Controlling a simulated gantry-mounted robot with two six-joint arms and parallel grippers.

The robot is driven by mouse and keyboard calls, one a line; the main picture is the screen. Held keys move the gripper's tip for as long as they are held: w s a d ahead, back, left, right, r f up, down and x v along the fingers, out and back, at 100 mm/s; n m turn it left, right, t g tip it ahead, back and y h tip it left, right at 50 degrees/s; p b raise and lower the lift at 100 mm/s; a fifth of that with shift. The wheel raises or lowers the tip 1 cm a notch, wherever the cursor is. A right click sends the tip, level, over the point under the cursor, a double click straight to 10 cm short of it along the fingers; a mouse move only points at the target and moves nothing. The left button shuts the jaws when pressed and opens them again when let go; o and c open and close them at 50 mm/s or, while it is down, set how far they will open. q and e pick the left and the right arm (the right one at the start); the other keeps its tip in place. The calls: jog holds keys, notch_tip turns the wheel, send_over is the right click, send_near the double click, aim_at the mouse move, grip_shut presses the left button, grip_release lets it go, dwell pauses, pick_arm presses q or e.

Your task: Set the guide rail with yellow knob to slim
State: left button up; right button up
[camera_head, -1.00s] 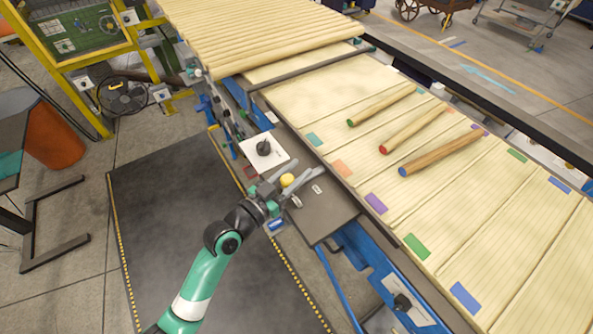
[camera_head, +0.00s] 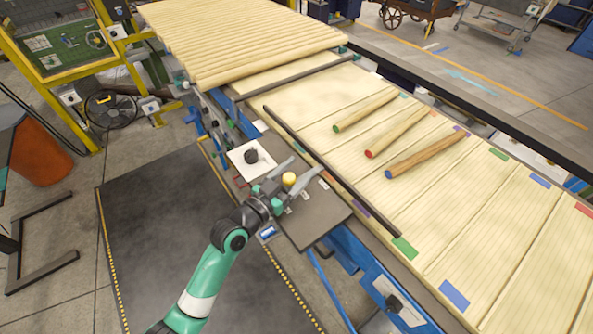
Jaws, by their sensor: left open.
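The yellow knob (camera_head: 289,179) sits on the dark side plate (camera_head: 325,215) beside the conveyor. My left gripper (camera_head: 296,170) is at the knob, its two grey fingers spread apart with the knob between them. Whether a finger touches the knob, I cannot tell. The guide rail (camera_head: 330,165) is a thin dark bar lying lengthwise over the near side of the slatted belt, with a strip of belt showing on its near side. Small labels lie on the plate by the knob, too small to read. My right gripper is not in view.
A black knob on a white plate (camera_head: 251,157) stands just left of my gripper. Several wooden rods lie on the belt (camera_head: 480,230), including one with a blue end (camera_head: 430,157). A dark floor mat (camera_head: 170,230) lies in front.

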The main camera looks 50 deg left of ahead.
pick_arm(q)
jog(key=s+d, duration=0.1)
jog(key=s, duration=1)
jog(key=shift+s+d, duration=0.3)
